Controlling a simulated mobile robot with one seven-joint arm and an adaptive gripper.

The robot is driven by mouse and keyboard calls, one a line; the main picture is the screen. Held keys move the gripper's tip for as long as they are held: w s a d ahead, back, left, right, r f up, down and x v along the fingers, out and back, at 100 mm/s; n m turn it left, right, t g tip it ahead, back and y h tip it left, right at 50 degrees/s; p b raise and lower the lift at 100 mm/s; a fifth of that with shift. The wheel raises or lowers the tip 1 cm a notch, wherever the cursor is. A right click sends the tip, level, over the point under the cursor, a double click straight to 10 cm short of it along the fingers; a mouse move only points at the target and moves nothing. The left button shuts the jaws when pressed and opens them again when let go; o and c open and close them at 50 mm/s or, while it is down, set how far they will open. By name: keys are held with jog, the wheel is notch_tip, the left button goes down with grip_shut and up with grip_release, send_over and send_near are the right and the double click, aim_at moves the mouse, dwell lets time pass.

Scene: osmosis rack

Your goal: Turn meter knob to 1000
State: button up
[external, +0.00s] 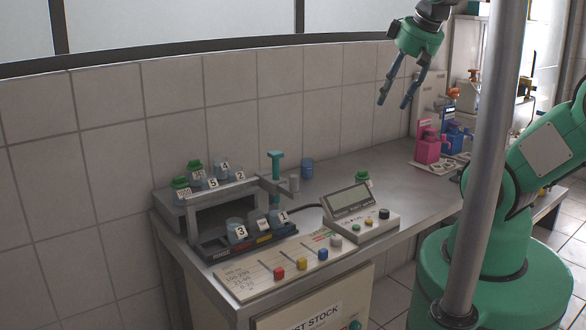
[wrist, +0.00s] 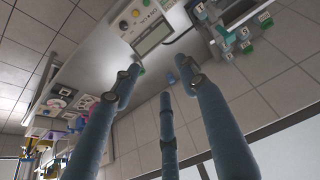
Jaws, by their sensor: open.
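The meter (external: 362,230) is a pale box with a tilted grey display (external: 348,199), standing on the bench. A black knob (external: 384,213) sits at the right of its front panel, beside smaller yellow and green controls. The knob's setting is too small to read. In the wrist view the meter (wrist: 152,37) is at the top, with the black knob (wrist: 123,25) at its left. My gripper (external: 393,103) is open and empty, high above the back of the bench and well apart from the meter. Its three blue fingers (wrist: 160,82) are spread in the wrist view.
A rack (external: 200,252) with several numbered cups stands left of the meter. A teal-topped post (external: 276,165) and a blue cup (external: 307,168) stand behind. A panel with coloured knobs (external: 279,273) lies in front.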

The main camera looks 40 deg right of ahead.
jog(key=w+d+f+n+g+p, duration=0.1)
jog(key=w+d+f+n, duration=0.15)
jog(key=f, duration=0.25)
jog(key=w+d+f+n+g, duration=0.1)
jog(key=w+d+f+g, duration=0.15)
jog(key=f, duration=0.25)
jog(key=n+g, duration=0.2)
jog(key=n, duration=0.2)
send_over(385, 210)
notch_tip(385, 210, down, 13)
jog(key=shift+r+p, duration=0.15)
jog(key=shift+p, duration=0.3)
notch_tip(385, 210, down, 14)
jog(key=b, duration=0.2)
jog(key=shift+r+b, duration=0.1)
jog(key=shift+b, duration=0.25)
jog(key=shift+s, duration=0.1)
grip_shut()
